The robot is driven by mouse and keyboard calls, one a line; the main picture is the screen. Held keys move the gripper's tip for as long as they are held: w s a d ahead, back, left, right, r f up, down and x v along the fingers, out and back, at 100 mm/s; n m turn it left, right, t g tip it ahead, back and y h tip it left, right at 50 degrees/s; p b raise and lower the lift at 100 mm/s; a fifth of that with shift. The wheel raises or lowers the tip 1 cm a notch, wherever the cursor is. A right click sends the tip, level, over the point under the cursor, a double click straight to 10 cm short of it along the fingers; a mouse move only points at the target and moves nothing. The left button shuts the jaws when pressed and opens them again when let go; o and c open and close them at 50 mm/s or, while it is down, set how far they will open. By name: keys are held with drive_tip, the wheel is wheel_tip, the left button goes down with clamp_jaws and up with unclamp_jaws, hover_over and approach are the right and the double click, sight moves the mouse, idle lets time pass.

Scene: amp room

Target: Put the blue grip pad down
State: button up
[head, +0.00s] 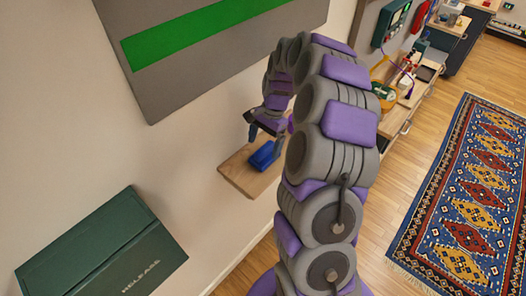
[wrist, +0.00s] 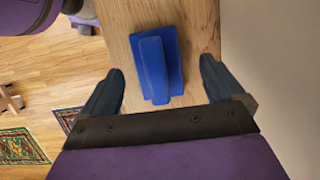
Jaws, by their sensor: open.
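The blue grip pad (head: 264,155) lies on a small wooden wall shelf (head: 236,173) in the head view. In the wrist view the blue grip pad (wrist: 172,62) is a flat blue plate with a raised bar along it, resting on the wooden shelf (wrist: 117,32). My gripper (wrist: 162,88) is open, with one finger on each side of the pad's near end and a gap to both sides. In the head view my gripper (head: 266,130) is just above the pad, partly hidden by my arm.
A dark green box marked RELEASE (head: 105,248) is at the lower left. A grey panel with a green stripe (head: 200,40) hangs on the wall above. A cluttered wooden bench (head: 400,115) stands behind my arm. A patterned rug (head: 470,190) lies on the open floor at right.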

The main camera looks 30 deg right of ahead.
drive_tip(key=v, duration=1.3)
drive_tip(key=shift+w+p, duration=0.2)
drive_tip(key=shift+p, duration=0.15)
drive_tip(key=s+a+r+n+h, duration=0.1)
drive_tip(key=s+a+r+n, duration=0.25)
drive_tip(key=s+a, duration=0.35)
drive_tip(key=s+a+r+n, duration=0.2)
drive_tip(key=s+a+n, duration=0.2)
drive_tip(key=s+a, duration=0.3)
drive_tip(key=s+a+f+n, duration=0.1)
drive_tip(key=s+n, duration=0.1)
drive_tip(key=s, duration=0.5)
drive_tip(key=s+a+f+n+h, duration=0.1)
drive_tip(key=s+a+f+n, duration=0.1)
drive_tip(key=s, duration=0.4)
drive_tip(key=s+a+f+n+h, duration=0.1)
drive_tip(key=s+f+n, duration=0.1)
drive_tip(key=s, duration=0.5)
drive_tip(key=shift+s+a+f+g, duration=0.15)
drive_tip(key=shift+s+a+g, duration=0.05)
drive_tip(key=shift+s+g, duration=0.15)
drive_tip(key=shift+n, duration=0.25)
